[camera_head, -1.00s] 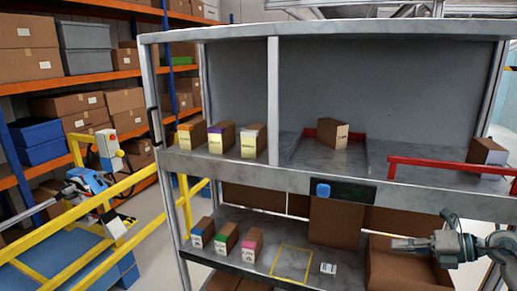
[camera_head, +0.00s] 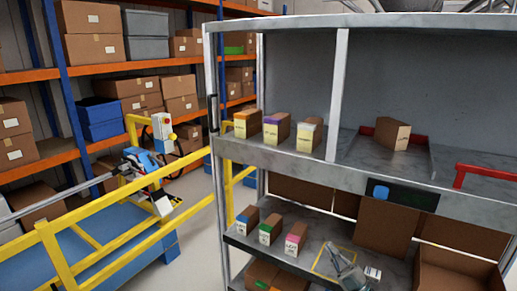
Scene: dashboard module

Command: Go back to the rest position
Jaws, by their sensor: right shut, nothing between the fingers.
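My right gripper (camera_head: 337,253) shows at the bottom of the head view, grey, in front of the lower shelf beside the yellow outlined square (camera_head: 326,262). It is shut and holds nothing. Most of its arm is cut off by the bottom edge. My left gripper is not in view. The metal shelf unit (camera_head: 290,157) stands in front of me, with several small boxes on its two levels.
Three boxes (camera_head: 276,129) stand on the upper shelf and three (camera_head: 270,229) on the lower one. A brown box (camera_head: 392,133) sits further right. A yellow railing (camera_head: 130,226) and an orange-beamed rack (camera_head: 30,76) are at left. Grey floor (camera_head: 203,240) lies between railing and shelf unit.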

